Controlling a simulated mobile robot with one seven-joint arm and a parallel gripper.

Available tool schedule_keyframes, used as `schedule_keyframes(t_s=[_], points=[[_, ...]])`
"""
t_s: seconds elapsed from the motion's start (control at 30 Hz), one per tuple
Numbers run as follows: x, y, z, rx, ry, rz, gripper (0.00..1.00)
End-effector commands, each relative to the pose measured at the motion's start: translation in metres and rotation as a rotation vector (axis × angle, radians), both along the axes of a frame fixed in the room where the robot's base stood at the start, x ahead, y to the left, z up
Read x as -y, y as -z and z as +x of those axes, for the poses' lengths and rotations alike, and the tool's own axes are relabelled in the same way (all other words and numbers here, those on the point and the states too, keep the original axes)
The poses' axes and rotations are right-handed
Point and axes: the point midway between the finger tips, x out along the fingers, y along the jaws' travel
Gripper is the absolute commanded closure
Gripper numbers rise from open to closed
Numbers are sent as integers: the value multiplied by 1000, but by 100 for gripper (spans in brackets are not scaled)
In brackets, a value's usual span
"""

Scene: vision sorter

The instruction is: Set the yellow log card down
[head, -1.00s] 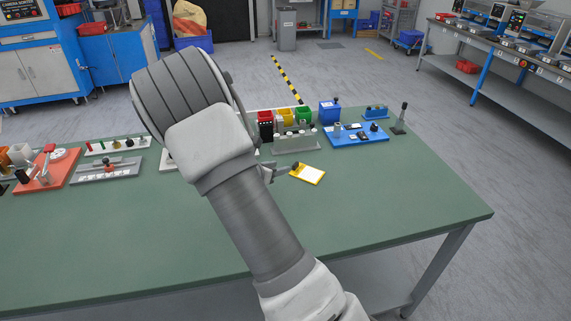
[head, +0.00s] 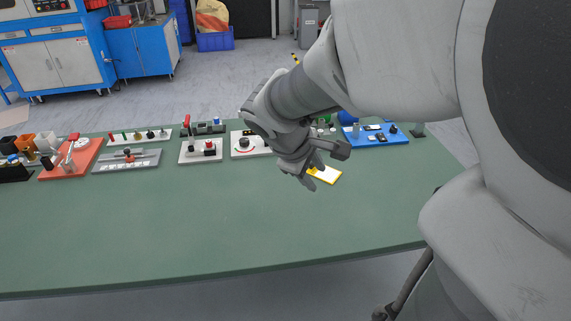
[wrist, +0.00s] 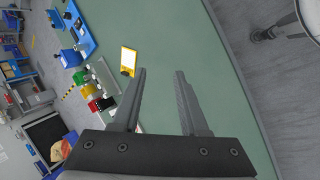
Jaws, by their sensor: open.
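The yellow log card (head: 328,175), yellow-edged with a white face, lies flat on the green table (head: 210,235). It also shows in the wrist view (wrist: 129,58), with a small dark part at its lower end. My gripper (head: 324,167) is open, and in the head view it overlaps the card's left end. In the wrist view my gripper (wrist: 160,72) has nothing between its fingers, and the card is apart from them, beyond the left fingertip. My gripper's height above the table is hard to tell.
Several control panels and fixtures, such as a red-orange board (head: 72,160), line the table's back. The table's front is clear.

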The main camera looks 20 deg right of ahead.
Motion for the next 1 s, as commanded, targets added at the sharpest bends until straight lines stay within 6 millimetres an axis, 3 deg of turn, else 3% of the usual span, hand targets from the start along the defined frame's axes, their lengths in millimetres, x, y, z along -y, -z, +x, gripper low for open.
schedule_keyframes(t_s=[0.03, 0.1, 0.3, 0.5, 0.7, 1.0], points=[[-11, -19, -12, 80, 45, 66, 56], [-25, -27, -29, 136, 118, 156, 56], [-67, -47, -73, 277, 300, 414, 56], [-101, -58, -102, 362, 413, 606, 56], [-115, -62, -112, 388, 451, 679, 56], [-115, -63, -112, 388, 451, 682, 56]])
